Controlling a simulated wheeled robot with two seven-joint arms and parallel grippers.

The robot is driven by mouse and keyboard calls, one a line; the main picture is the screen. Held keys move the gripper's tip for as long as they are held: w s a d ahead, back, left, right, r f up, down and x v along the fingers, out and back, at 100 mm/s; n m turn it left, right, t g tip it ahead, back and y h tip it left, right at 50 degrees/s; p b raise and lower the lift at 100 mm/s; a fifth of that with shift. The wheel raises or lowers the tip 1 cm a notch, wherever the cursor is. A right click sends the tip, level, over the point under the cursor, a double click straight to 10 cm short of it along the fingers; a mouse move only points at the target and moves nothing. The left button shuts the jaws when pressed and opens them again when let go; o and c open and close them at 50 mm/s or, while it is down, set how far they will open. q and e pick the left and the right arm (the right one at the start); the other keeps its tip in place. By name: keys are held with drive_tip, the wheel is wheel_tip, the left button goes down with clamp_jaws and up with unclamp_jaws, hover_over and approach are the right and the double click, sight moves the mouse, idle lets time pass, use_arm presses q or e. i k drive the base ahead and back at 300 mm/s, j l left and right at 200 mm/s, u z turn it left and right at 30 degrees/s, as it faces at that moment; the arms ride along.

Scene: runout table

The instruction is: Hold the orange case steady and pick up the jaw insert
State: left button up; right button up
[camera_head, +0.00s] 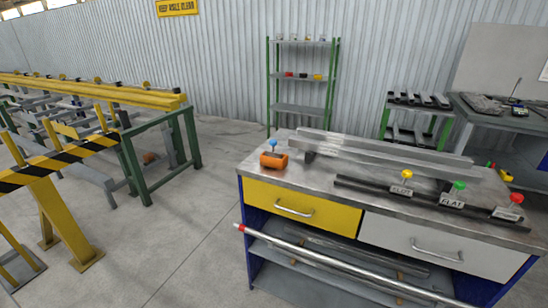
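The orange case (273,160) sits at the left end of the steel-topped workbench (330,178). A blue knob (272,142) on a thin stem rises just above the case; I cannot tell whether it stands in the case or behind it. Pieces with a yellow knob (407,175), a green knob (459,186) and a red knob (517,198) stand along a dark rail (375,188) at the right, with small labels. I cannot tell for sure which piece is the jaw insert. Neither of my grippers is in view.
Long grey bars (390,151) lie along the bench's back. The bench has a yellow drawer (335,214), a grey drawer (480,252) and a lower shelf with pipes. A striped barrier (60,160) and yellow-railed conveyor (90,90) stand left. Open floor (185,240) lies between.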

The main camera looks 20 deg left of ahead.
sight(273, 143)
drive_tip(key=i+j+u, duration=0.2)
drive_tip(key=j+u, duration=0.25)
drive_tip(key=i+j+u, duration=0.2)
drive_tip(key=u, duration=0.2)
drive_tip(key=i+j+u, duration=0.2)
drive_tip(key=i+u, duration=0.25)
drive_tip(key=i+j+u, duration=0.1)
drive_tip(key=u, duration=0.3)
drive_tip(key=i+j+u, duration=0.2)
drive_tip(key=i+u, duration=0.25)
drive_tip(key=i, duration=0.15)
drive_tip(key=i+u, duration=0.4)
drive_tip(key=i, duration=0.25)
drive_tip(key=i+z, duration=0.2)
drive_tip(key=z, duration=0.2)
drive_tip(key=i+z, duration=0.25)
drive_tip(key=z, duration=0.15)
drive_tip(key=i+z, duration=0.2)
drive_tip(key=z, duration=0.15)
drive_tip(key=i+j+z, duration=0.15)
drive_tip(key=z, duration=0.25)
drive_tip(key=i, duration=0.05)
